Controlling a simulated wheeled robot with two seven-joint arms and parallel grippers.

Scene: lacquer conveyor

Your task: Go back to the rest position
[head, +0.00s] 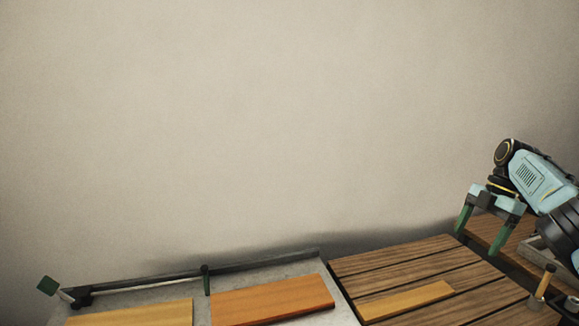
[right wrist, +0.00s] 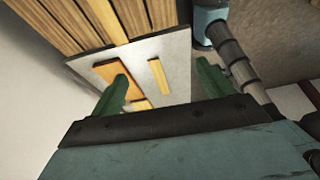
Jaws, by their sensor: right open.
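My right gripper (head: 488,228) is at the right of the head view, raised near the far right end of the slatted wooden surface. Its two green fingers point down, spread apart, with nothing held between them. In the right wrist view the same gripper (right wrist: 163,88) shows both green fingers well apart, with a grey panel and boards seen beyond them. My left gripper is in neither view.
Two orange boards (head: 272,300) (head: 130,313) lie on a grey bed with a dark rail (head: 215,270) behind. A thin board (head: 408,299) lies on the slatted wooden surface (head: 395,264). A small post (head: 543,284) stands below my right gripper. A plain wall rises behind.

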